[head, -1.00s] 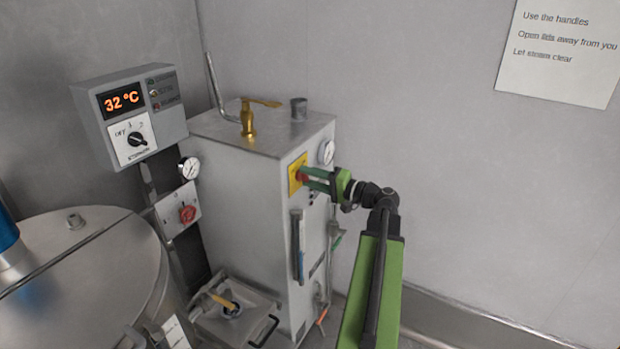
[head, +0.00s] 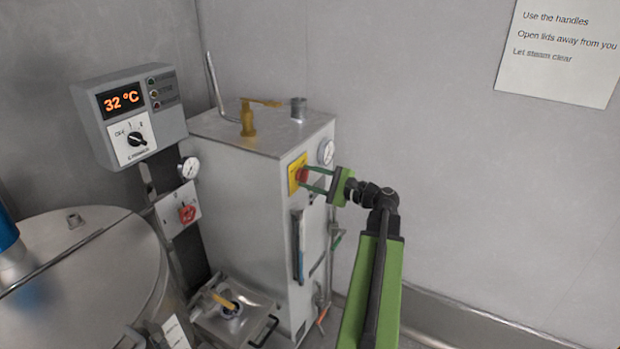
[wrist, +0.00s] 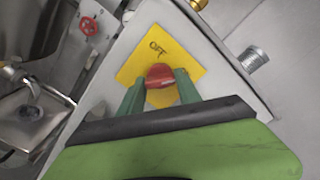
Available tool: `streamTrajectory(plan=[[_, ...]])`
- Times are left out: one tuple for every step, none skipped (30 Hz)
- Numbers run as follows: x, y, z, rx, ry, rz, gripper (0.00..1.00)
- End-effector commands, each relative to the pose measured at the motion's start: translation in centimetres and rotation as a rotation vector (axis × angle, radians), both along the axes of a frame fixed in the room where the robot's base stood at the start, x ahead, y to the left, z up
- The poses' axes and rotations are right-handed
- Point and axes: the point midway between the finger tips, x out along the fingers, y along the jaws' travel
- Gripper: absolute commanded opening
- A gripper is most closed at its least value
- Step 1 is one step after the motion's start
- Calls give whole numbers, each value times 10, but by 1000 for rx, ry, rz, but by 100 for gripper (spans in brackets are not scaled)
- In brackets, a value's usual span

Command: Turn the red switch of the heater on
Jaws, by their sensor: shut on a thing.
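The red switch (head: 303,175) sits on a yellow plate (head: 293,176) on the front face of the heater (head: 240,190), a tall metal box. In the wrist view the red switch (wrist: 160,76) stands between my two green fingers, with the yellow plate (wrist: 150,45) behind it and a short marking, perhaps "OFF", above it. My gripper (head: 316,179) is shut on the red switch, reaching in from the right; it also shows in the wrist view (wrist: 159,88). The fingers hide part of the plate's lower area.
A control box (head: 130,115) reading 32 °C hangs left of the heater, above a red valve knob (head: 187,213). A brass tap (head: 248,118) stands on the heater's top. A gauge (head: 326,152) sits above the switch. A large metal vessel (head: 90,270) fills the lower left.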

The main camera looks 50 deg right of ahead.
Motion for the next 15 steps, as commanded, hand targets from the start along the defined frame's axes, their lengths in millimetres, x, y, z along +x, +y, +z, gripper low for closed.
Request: streamTrajectory(plan=[[0,0,0,24,7,1,0],[0,0,0,40,11,1,0],[0,0,0,59,15,1,0],[0,0,0,73,19,1,0],[0,0,0,84,22,1,0],[0,0,0,99,25,1,0],[0,0,0,109,28,1,0],[0,0,0,117,30,1,0],[0,0,0,128,32,1,0],[0,0,0,134,34,1,0],[0,0,0,140,35,1,0],[0,1,-1,146,37,1,0],[0,1,-1,150,38,1,0],[0,1,-1,153,39,1,0],[0,1,-1,156,40,1,0]])
